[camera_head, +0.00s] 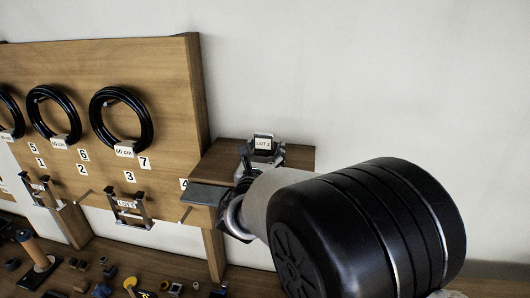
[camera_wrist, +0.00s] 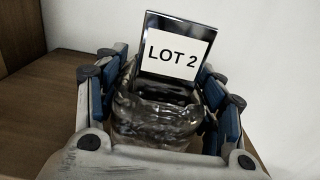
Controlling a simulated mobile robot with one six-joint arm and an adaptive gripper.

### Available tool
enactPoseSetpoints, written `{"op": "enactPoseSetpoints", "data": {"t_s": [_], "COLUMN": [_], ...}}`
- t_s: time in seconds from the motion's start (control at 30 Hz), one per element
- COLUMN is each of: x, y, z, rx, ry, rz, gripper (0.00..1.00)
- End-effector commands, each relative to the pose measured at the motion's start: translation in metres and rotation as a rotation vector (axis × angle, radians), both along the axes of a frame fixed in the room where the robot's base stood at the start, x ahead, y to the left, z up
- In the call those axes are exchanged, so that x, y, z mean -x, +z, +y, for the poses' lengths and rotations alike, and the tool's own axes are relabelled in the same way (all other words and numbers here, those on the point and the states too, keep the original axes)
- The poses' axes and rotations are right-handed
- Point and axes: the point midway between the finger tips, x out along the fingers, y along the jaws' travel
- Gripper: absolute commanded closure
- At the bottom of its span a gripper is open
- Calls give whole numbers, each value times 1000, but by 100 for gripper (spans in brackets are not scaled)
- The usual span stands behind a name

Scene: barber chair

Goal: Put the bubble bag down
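The bubble bag (camera_wrist: 158,122) is a clear, crinkled bag with something dark inside. It sits between the two fingers of my gripper (camera_wrist: 164,70) in the wrist view, in front of a dark plate with a white "LOT 2" label (camera_wrist: 172,55). The blue-padded fingers close in along both sides of the bag and appear to hold it. The bag's underside is hidden. In the head view my gripper (camera_head: 258,160) is at the wooden shelf (camera_head: 300,156), by the "LOT 2" label (camera_head: 263,143); my wrist covers much of it, and the bag cannot be made out there.
A wooden board (camera_head: 165,80) with numbered labels and coiled black hoses (camera_head: 121,119) stands left of the shelf. A dark flat ledge (camera_head: 204,194) juts beside my gripper. A "LOT" holder (camera_head: 130,208) hangs on the board. Small parts lie on the wooden surface (camera_head: 150,262) below.

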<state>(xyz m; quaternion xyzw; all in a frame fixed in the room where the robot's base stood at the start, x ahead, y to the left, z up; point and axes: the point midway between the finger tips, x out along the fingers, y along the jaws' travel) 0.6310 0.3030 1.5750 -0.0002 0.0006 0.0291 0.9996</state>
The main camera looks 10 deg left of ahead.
Motion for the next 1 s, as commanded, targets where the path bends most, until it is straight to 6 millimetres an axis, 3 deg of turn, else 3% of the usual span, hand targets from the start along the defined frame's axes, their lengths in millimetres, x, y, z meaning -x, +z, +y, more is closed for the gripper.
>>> {"op": "enactPoseSetpoints", "data": {"t_s": [0.2,0.63,1.0], "x": [0,1,76], "y": [1,5,2], "z": [0,0,-3], "rx": [0,0,-2], "ry": [0,0,4], "rz": [0,0,-1], "gripper": [21,21,21]}}
